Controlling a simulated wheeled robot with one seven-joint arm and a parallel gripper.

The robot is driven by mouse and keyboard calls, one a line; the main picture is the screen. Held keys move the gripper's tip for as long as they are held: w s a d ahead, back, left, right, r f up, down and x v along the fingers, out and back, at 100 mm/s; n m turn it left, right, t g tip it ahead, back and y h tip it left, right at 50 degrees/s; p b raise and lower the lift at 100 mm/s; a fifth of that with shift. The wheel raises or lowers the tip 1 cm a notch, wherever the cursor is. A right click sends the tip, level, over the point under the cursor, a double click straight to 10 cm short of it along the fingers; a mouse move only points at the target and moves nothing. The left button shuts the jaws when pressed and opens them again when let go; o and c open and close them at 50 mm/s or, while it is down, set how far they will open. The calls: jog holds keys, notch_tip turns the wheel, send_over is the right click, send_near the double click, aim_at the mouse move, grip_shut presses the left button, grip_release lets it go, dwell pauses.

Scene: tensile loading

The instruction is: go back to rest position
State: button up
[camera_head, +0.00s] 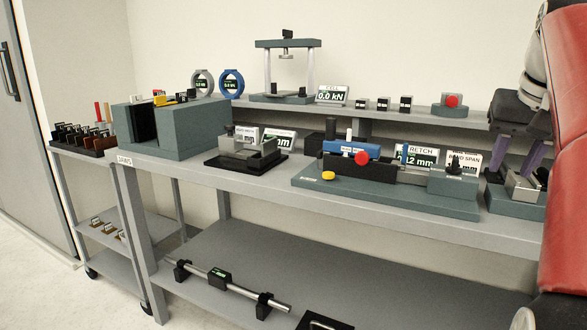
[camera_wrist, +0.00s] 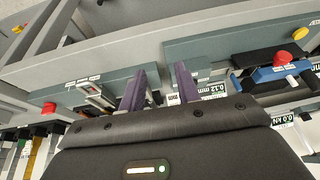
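My gripper (camera_head: 514,167) is at the right of the head view, with two purple fingers pointing down over the right end of the bench. In the wrist view my gripper (camera_wrist: 160,70) has its fingers spread apart, and I see nothing held between them. Below the fingers in the head view is a grey fixture with a metal block (camera_head: 522,187). The fingers overlap it in the picture, and I cannot tell whether they touch it. The red and dark arm covers the right edge of the head view.
A stretch rig with a blue clamp (camera_head: 352,150) and red knob stands left of my gripper on the bench (camera_head: 260,187). A press frame (camera_head: 287,43) stands on the raised back shelf. A large grey-green box (camera_head: 187,134) is at the left. A side cart (camera_head: 60,156) holds several small specimens.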

jog(key=s+a+f+n+y, duration=0.1)
jog(key=s+a+f+n, duration=0.2)
jog(key=a+f, duration=0.8)
jog(key=s+a+f+n+t, duration=0.1)
jog(key=s+a+f+n, duration=0.2)
jog(key=s+a+f, duration=0.5)
jog(key=a+f, duration=0.3)
jog(key=f, duration=0.7)
jog(key=shift+s+a+y, duration=0.3)
jog(key=shift+a+y, duration=0.05)
jog(key=shift+y, duration=0.05)
jog(key=shift+r, duration=0.1)
jog(key=shift+c, duration=0.2)
